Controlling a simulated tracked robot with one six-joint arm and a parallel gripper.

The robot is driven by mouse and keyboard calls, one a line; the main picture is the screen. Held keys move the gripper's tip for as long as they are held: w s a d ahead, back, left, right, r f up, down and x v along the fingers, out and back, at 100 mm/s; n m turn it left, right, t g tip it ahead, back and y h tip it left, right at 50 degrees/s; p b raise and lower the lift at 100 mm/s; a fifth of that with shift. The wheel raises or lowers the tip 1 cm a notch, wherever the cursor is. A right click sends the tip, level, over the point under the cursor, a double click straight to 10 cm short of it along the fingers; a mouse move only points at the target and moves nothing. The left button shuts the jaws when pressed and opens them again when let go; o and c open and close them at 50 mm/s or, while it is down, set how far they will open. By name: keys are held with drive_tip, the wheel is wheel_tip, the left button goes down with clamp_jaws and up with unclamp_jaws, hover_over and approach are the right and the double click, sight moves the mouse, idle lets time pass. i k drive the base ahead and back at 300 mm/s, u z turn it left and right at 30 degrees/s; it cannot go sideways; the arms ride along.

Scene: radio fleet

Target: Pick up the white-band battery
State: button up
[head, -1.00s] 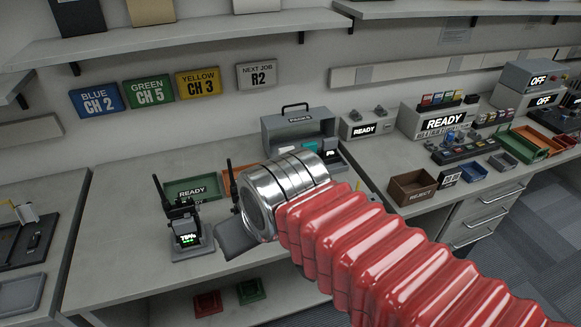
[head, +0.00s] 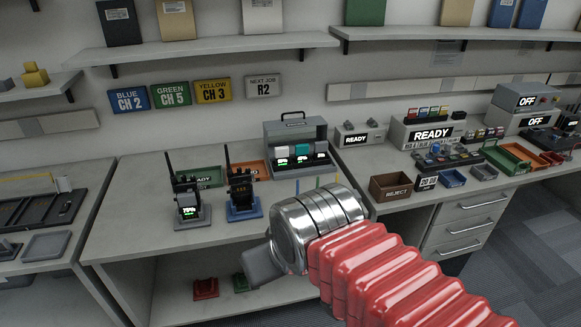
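A grey open case (head: 296,128) stands at the back of the middle bench. It holds a row of small battery packs with lit green displays: a pale one (head: 281,151) at the left, a teal one (head: 302,150) in the middle, and a light-topped one (head: 320,147) at the right. I cannot tell for sure which has the white band. My gripper (head: 259,268) hangs in front of the bench's front edge, well apart from the case. Only a dark grey part shows beyond the silver wrist; its fingertips and opening are not clear.
Two radios stand on the bench, one in a grey stand (head: 190,215) and one in a blue stand (head: 243,208). A green tray (head: 213,176) and an orange tray (head: 256,168) lie behind them. A brown reject bin (head: 390,187) is on the right bench. The bench front is clear.

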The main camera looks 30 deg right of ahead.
sight(281, 154)
drive_tip(key=k, duration=0.35)
drive_tip(key=u, duration=0.6)
drive_tip(key=i, duration=1.25)
drive_tip(key=z, duration=0.05)
